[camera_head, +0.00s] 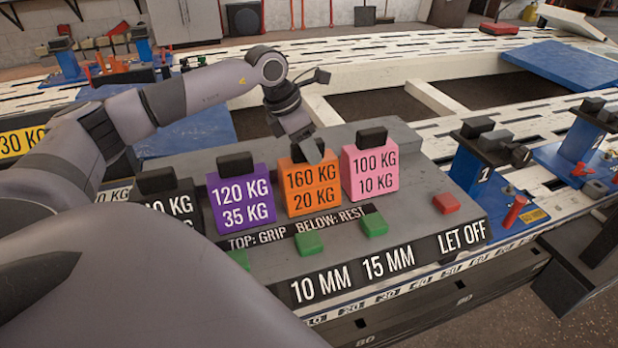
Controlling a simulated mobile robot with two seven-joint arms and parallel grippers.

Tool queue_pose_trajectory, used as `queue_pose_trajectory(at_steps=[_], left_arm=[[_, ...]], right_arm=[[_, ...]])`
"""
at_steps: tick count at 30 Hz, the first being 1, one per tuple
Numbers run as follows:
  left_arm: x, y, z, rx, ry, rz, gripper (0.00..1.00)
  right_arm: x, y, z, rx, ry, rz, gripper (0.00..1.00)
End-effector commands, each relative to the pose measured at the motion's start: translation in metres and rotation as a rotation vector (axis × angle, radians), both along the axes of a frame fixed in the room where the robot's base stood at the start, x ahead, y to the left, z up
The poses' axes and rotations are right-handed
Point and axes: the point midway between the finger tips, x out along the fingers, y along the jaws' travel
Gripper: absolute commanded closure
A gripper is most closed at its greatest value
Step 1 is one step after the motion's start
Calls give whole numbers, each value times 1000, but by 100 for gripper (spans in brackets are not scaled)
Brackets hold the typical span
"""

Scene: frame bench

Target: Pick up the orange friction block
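The orange friction block (313,189) stands on the grey console between a purple block (241,199) and a pink block (369,171). Its face reads "160 KG" over "20 KG". My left gripper (308,150) is at the top of the orange block and covers its upper part. The fingers are small and partly hidden, so I cannot tell whether they are open or closed on it. My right gripper does not show.
A black block (172,204) is partly behind my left arm. Green buttons (374,224) and a red button (446,203) sit on the console (415,215) front. Blue clamps (480,165) stand at right. A blue pad (565,66) lies behind.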

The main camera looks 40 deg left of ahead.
Motion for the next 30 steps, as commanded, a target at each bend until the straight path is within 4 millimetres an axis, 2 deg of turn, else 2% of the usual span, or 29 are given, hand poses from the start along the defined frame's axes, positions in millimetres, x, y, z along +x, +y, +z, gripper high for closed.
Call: queue_pose_trajectory(at_steps=[1, 3, 30], left_arm=[[0, 0, 0, -1, 0, 0, 81], [0, 0, 0, -1, 0, 0, 100], [-1, -2, -2, -4, 8, -3, 100]], right_arm=[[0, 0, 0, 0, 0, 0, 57], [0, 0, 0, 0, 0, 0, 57], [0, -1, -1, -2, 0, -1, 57]])
